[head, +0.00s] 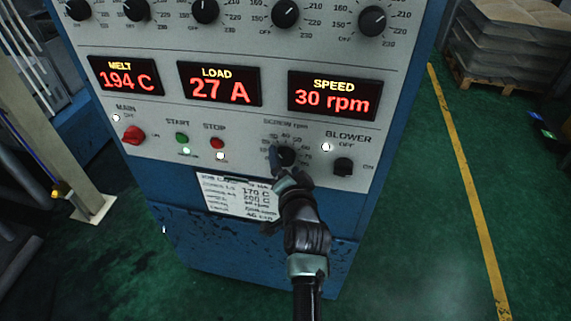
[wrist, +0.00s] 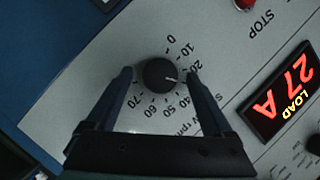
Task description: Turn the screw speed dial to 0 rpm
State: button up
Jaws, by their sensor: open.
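The screw speed dial (head: 287,156) is a round black knob on the grey panel, partly hidden by my gripper (head: 289,168) in the head view. My gripper (wrist: 160,76) is open, with one finger on each side of the dial. Narrow gaps seem to show between fingers and knob; contact cannot be told. The speed display (head: 334,96) reads 30 rpm.
The black blower switch (head: 343,166) sits right of the dial. The red stop button (head: 217,143), green start button (head: 182,139) and red main switch (head: 133,135) are to the left. A paper sheet (head: 236,195) hangs below. The load display (head: 219,85) reads 27 A.

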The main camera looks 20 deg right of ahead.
grip_shut()
dwell(0.3)
jog(key=shift+r+p, duration=0.15)
jog(key=shift+p, duration=0.25)
